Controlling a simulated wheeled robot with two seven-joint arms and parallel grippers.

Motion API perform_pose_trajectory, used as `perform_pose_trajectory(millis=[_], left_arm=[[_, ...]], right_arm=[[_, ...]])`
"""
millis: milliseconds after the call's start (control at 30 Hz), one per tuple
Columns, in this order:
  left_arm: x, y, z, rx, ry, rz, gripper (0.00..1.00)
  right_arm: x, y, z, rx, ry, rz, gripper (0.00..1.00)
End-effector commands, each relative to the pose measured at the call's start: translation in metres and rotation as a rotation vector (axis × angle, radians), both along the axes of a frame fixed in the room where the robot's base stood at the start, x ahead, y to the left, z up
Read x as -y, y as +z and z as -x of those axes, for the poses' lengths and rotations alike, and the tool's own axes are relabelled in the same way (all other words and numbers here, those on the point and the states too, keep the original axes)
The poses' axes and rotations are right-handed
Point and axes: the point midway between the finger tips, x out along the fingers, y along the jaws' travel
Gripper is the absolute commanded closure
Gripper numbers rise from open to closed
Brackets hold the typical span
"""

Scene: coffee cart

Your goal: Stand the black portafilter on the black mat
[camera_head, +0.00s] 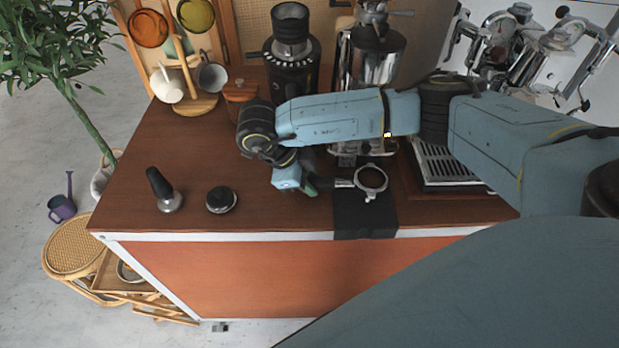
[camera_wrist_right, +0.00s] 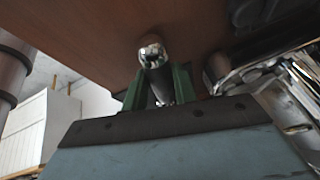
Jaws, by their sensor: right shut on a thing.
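The portafilter (camera_head: 357,181) has a round metal ring and a short dark handle section. In the head view its ring shows over the black mat (camera_head: 365,222), with the handle pointing left. I cannot tell whether it touches the mat. My right gripper (camera_head: 312,187), with green fingers, is at the handle's left end and shut on it, left of the mat. In the right wrist view a dark handle with a shiny metal end (camera_wrist_right: 153,56) sits between the fingers (camera_wrist_right: 160,88). The hand hides part of the handle. My left gripper is not in view.
A tamper (camera_head: 165,190) and a round black puck-like tool (camera_head: 221,200) stand on the brown counter to the left. Behind are a grinder (camera_head: 291,50), a mug tree (camera_head: 190,103) and an espresso machine (camera_head: 520,45) with a drip tray (camera_head: 450,165). The front counter edge is close.

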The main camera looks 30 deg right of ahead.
Motion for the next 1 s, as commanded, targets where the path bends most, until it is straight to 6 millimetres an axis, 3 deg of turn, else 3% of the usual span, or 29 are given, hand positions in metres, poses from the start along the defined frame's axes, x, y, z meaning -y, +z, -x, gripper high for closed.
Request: perform_pose_trajectory(millis=[133,167,367,733,1000], left_arm=[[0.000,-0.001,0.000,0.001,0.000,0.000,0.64],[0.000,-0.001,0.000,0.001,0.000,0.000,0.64],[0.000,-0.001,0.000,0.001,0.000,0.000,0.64],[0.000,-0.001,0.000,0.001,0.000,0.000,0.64],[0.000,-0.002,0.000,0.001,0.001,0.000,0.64]], right_arm=[[0.000,0.000,0.000,0.000,0.000,0.001,1.00],[0.000,0.000,0.000,0.000,0.000,0.001,0.71],[0.000,0.000,0.000,0.001,0.000,0.001,0.47],[-0.004,0.006,-0.001,0.001,0.001,-0.002,0.47],[-0.028,0.054,-0.009,0.005,0.004,-0.002,0.47]])
